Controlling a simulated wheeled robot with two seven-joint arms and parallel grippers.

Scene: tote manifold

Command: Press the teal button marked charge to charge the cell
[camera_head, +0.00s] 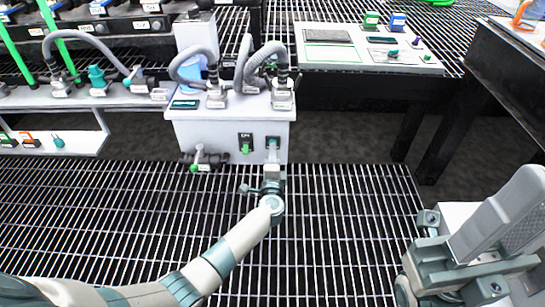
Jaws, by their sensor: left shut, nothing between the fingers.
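A white box-shaped unit (220,133) stands at the middle, with grey hoses on top. On its front, at the right, is a small dark plate with a teal button (272,142); its lettering is too small to read. My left gripper (272,168) is shut and empty, its tips right at the lower edge of that plate. I cannot tell whether they touch the button, which is partly hidden. My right gripper (430,220) is at the lower right, far from the unit, and its fingers are not clear.
A green switch on a dark plate (246,143) is just left of the teal button. A valve with a green handle (196,160) sticks out at the unit's lower left. A white console (365,55) stands behind right. The grated floor (340,225) in front is clear.

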